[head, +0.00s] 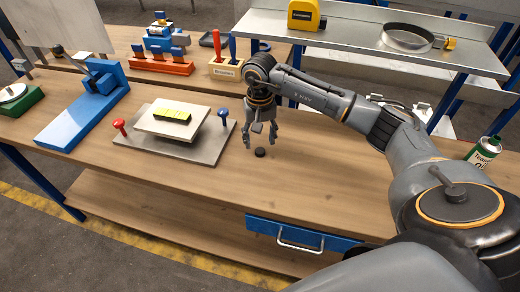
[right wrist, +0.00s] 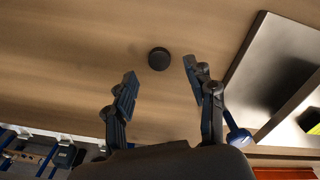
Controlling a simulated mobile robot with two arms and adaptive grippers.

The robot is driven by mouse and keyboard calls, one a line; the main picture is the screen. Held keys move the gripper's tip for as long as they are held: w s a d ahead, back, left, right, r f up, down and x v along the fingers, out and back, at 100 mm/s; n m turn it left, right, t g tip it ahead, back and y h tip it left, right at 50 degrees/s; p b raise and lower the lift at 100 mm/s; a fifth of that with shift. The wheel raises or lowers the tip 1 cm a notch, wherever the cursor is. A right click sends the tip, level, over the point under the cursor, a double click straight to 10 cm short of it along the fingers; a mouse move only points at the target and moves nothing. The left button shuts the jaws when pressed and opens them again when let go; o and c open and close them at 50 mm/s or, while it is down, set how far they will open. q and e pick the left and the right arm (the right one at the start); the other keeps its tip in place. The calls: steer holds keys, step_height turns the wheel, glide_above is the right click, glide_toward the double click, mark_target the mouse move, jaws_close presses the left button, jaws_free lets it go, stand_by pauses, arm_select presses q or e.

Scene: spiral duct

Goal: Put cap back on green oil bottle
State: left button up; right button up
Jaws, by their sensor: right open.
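A small black cap (head: 260,152) lies flat on the wooden bench, and it also shows in the right wrist view (right wrist: 158,59). My right gripper (head: 260,143) is open and empty just above the cap. In the right wrist view its fingers (right wrist: 158,86) are spread, with the cap beyond the tips, between their lines. The green and white oil bottle (head: 484,152) stands at the right of the head view, partly hidden by my right arm. Its narrow top looks uncapped. My left gripper is not in view.
A steel plate fixture (head: 160,150) with red and blue knobs sits left of the gripper. A blue press (head: 90,105) is farther left. A raised metal shelf (head: 365,42) holds a yellow tape measure (head: 304,14) and a ring clamp (head: 407,38). The bench front is clear.

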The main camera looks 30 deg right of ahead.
mark_target(260, 151)
steer(key=shift+f+p, duration=0.55)
steer(key=shift+f, duration=1.3)
steer(key=c, duration=0.8)
